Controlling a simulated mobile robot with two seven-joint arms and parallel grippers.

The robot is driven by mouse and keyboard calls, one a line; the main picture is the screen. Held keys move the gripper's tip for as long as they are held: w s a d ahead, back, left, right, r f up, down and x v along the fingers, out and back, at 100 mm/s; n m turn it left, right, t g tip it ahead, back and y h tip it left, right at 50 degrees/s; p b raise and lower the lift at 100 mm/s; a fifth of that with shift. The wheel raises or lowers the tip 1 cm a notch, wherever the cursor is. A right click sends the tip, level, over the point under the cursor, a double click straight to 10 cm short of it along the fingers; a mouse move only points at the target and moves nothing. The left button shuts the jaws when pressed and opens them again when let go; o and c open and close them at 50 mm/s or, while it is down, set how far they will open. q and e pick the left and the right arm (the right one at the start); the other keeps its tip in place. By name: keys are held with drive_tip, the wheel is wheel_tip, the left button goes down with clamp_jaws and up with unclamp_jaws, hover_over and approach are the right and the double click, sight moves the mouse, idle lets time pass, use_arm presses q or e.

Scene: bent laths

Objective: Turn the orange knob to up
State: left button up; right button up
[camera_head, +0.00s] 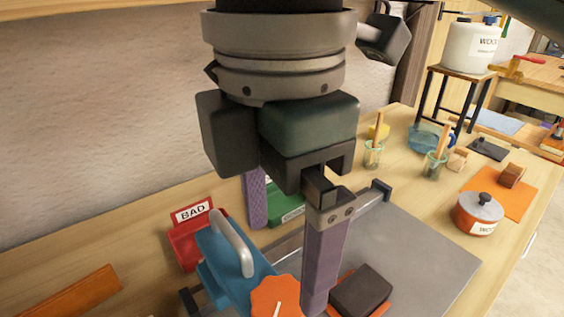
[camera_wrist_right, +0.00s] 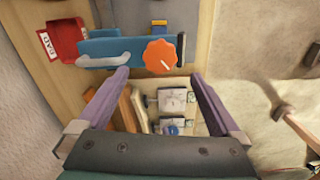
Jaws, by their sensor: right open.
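The orange knob (camera_head: 275,295) has a scalloped edge and a pale pointer line, and sits on a blue box (camera_head: 238,268) with a grey handle. In the head view the knob is partly cut off by the bottom edge. In the right wrist view the whole knob (camera_wrist_right: 160,54) shows, its line pointing to the lower right. My right gripper (camera_head: 287,268) has two purple fingers spread apart. In the right wrist view the open right gripper (camera_wrist_right: 160,75) has its fingertips to either side of the knob, apparently apart from it. My left gripper is not in view.
A red BAD bin (camera_head: 188,243) stands beside the blue box, and a green bin (camera_head: 287,203) lies behind my fingers. A dark block (camera_head: 362,292) rests on the right. A grey plate (camera_head: 430,250) and an orange-and-grey pot (camera_head: 478,214) are farther right.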

sight(280, 300)
wheel_tip(280, 300, down, 8)
drive_tip(key=shift+c, duration=0.4)
drive_tip(key=c, duration=1.3)
drive_tip(key=shift+o, duration=0.2)
